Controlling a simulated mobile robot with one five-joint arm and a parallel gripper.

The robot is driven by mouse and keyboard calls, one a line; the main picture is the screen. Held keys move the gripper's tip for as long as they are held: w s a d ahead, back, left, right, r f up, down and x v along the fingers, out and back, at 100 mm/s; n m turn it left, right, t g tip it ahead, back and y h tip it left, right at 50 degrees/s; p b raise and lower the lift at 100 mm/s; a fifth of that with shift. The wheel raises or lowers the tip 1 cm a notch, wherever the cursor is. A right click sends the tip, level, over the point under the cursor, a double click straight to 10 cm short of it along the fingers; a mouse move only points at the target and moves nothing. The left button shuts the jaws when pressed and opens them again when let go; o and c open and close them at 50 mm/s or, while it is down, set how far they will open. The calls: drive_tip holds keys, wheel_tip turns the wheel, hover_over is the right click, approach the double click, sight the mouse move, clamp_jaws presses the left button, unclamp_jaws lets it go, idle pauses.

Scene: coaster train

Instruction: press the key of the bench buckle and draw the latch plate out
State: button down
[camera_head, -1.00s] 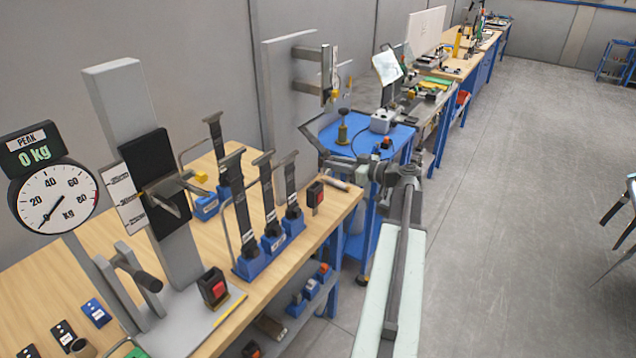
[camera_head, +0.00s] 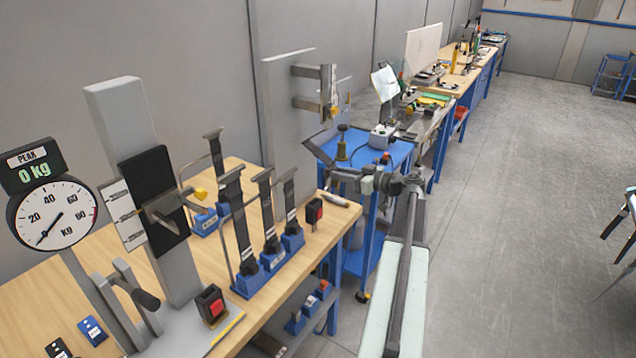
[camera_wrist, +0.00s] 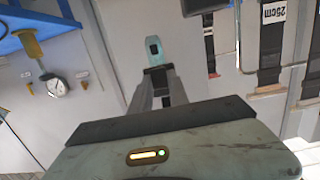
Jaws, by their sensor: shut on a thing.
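My gripper (camera_wrist: 158,74) is shut on a pale teal tab with a dark opening (camera_wrist: 157,47) in the wrist view; I cannot tell for certain what the tab is. In the head view my arm's end is beyond the bench's right end, and its jaws are too small to make out. One black buckle with a red key (camera_head: 212,304) stands on the grey plate at the bench front. Another red-keyed buckle (camera_head: 314,211) stands near the bench's right end. I cannot tell which is the bench buckle. Both are apart from my gripper.
Several dark straps stand in blue holders (camera_head: 262,276) on the wooden bench (camera_head: 330,230). A dial gauge (camera_head: 52,214) and tall grey post stand left. A blue cart (camera_head: 378,160) stands behind my arm. The floor at right is mostly clear.

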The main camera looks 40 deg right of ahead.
idle(0.8)
wheel_tip(320, 180, down, 10)
drive_tip(key=b, duration=1)
drive_tip(key=c, duration=1.7)
unclamp_jaws()
drive_tip(key=shift+f, duration=0.2)
drive_tip(key=o, duration=0.5)
drive_tip(key=shift+r, duration=0.25)
drive_tip(key=shift+o, duration=0.2)
drive_tip(key=p+v, duration=0.1)
drive_tip(key=v, duration=0.6)
drive_tip(key=shift+s, duration=0.35)
